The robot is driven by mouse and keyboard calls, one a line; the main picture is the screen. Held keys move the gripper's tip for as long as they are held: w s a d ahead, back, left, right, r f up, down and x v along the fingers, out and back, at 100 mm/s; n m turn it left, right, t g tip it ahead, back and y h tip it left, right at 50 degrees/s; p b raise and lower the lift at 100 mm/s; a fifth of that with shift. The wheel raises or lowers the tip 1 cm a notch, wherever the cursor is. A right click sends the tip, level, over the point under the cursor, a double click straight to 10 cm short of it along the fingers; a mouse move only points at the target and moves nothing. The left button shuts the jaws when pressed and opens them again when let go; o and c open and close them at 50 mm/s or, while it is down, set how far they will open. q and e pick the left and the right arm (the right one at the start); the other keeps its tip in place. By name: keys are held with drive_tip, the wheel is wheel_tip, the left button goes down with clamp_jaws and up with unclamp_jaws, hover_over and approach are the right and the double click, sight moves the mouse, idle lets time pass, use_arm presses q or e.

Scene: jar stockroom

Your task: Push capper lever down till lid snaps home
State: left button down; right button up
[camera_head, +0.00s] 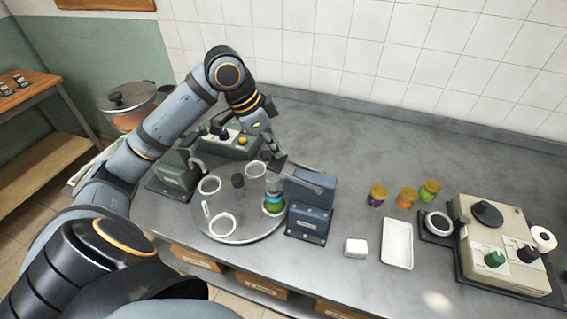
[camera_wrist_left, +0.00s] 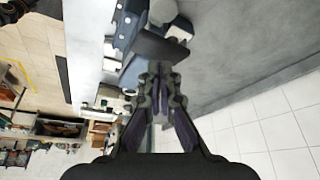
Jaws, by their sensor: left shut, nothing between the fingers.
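The capper (camera_head: 309,204) is a blue-grey block on a dark base at the right edge of the round turntable (camera_head: 238,232). Its grey lever (camera_head: 303,178) reaches left from the block's top, over the turntable's edge. A jar (camera_head: 273,203) with green and teal bands sits on the turntable beside the capper, under the lever's end; its lid seating cannot be made out. My left gripper (camera_head: 274,157) is shut and empty, just above the lever's left end. In the left wrist view the closed fingers (camera_wrist_left: 160,98) point at the dark lever; contact cannot be told.
A white block (camera_head: 356,247), a white tray (camera_head: 397,243) and a beige machine (camera_head: 503,240) stand further right.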

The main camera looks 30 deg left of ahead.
sight(275, 160)
use_arm(q)
drive_tip(key=shift+f, duration=0.15)
drive_tip(key=shift+f+b, duration=0.5)
drive_tip(key=shift+f, duration=0.3)
drive_tip(key=shift+a+f+b, duration=0.15)
drive_tip(key=shift+f+b, duration=1.1)
drive_tip(key=shift+f, duration=0.1)
drive_tip(key=shift+s, duration=0.1)
drive_tip(key=shift+r, duration=0.15)
wheel_tip(275, 160, up, 4)
drive_tip(key=p, duration=0.5)
drive_tip(key=shift+r, duration=0.15)
